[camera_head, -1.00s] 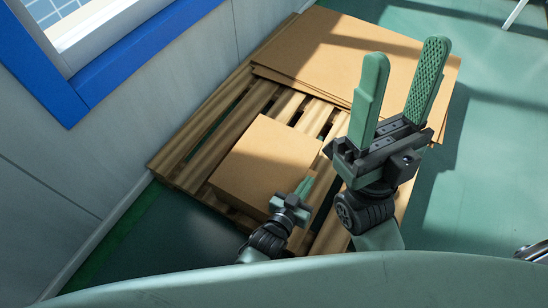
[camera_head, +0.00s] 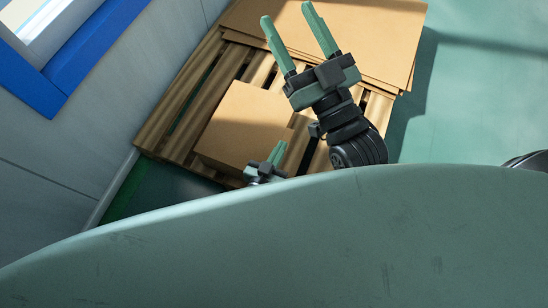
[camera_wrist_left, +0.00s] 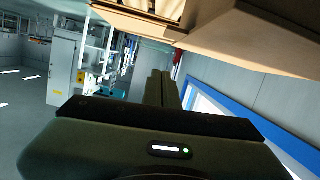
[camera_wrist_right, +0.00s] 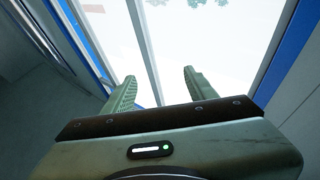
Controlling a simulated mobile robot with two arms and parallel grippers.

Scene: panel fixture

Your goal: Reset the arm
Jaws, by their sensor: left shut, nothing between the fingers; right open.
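My right gripper (camera_head: 289,32) is the upper one in the head view. Its two green fingers are spread and empty, in front of the pallet and the flat cardboard. In the right wrist view the open fingers (camera_wrist_right: 158,92) stand against a bright window. My left gripper (camera_head: 278,152) is small and low in the head view, beside the lower edge of the cardboard box (camera_head: 243,125). Its fingers are together with nothing between them. The left wrist view also shows the closed fingers (camera_wrist_left: 161,90). My own body hides part of the left arm.
A wooden pallet (camera_head: 190,100) on the floor carries the box and a stack of flat cardboard sheets (camera_head: 385,35). A wall with a blue window frame (camera_head: 85,60) stands at the left. The green floor (camera_head: 470,110) on the right is clear.

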